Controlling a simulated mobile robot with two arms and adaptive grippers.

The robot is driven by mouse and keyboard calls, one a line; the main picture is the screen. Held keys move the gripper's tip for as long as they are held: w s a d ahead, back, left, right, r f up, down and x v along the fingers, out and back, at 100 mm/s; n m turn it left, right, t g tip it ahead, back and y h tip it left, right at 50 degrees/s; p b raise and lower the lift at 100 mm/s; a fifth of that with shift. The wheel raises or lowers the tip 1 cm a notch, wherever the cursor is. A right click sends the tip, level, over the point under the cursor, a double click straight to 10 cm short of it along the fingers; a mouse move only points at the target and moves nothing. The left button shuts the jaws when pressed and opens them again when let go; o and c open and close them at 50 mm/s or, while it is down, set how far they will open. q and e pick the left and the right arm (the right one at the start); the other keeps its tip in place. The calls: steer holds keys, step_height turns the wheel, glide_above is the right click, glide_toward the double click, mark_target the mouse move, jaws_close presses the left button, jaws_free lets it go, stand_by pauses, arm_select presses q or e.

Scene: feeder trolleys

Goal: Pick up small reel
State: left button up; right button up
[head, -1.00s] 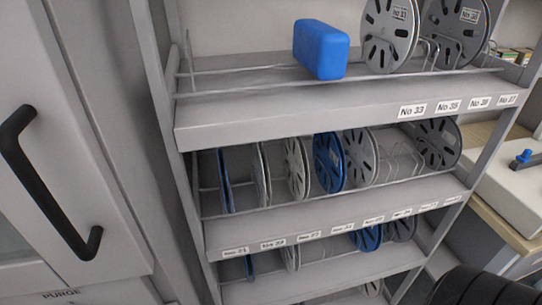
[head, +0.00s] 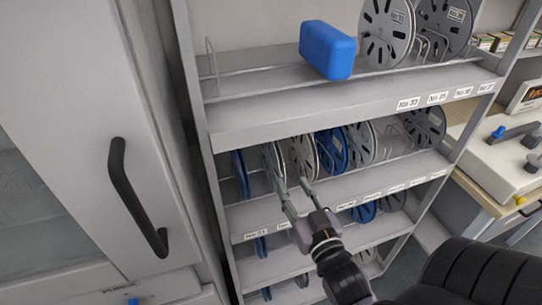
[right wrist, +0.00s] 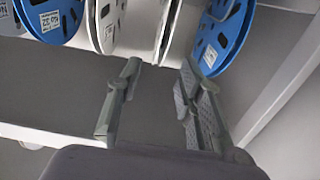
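Several reels stand upright on the middle shelf (head: 400,178) in the head view: a blue reel (head: 240,172) at the left end, two white reels (head: 302,157), a blue reel (head: 332,150) and grey reels (head: 425,126). Which one is meant as the small reel I cannot tell. My right gripper (head: 291,186) is open and empty in front of the white reels, near the shelf's front edge. In the right wrist view its fingers (right wrist: 159,72) are apart, with a white reel (right wrist: 106,25) and a blue reel (right wrist: 222,35) beyond them. My left gripper is not in view.
The top shelf (head: 280,118) holds a blue box (head: 328,50) and grey reels (head: 387,30). More reels stand on the lower shelf. A cabinet with a black handle (head: 135,200) is at left. A bench with a white device (head: 505,160) is at right.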

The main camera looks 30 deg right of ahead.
mark_target(283, 168)
steer(key=p+x, duration=0.2)
steer(key=x, duration=0.6)
steer(key=shift+w+d+f, duration=0.1)
steer(key=shift+w, duration=0.45)
steer(key=x, duration=0.1)
steer(key=p+x, duration=0.1)
steer(key=x, duration=0.1)
steer(key=p+x, duration=0.1)
steer(key=shift+w+f, duration=0.3)
steer(key=shift+w, duration=0.15)
steer(key=shift+w+f, duration=0.1)
steer(key=shift+w, duration=0.05)
steer(key=shift+c, duration=0.4)
jaws_close()
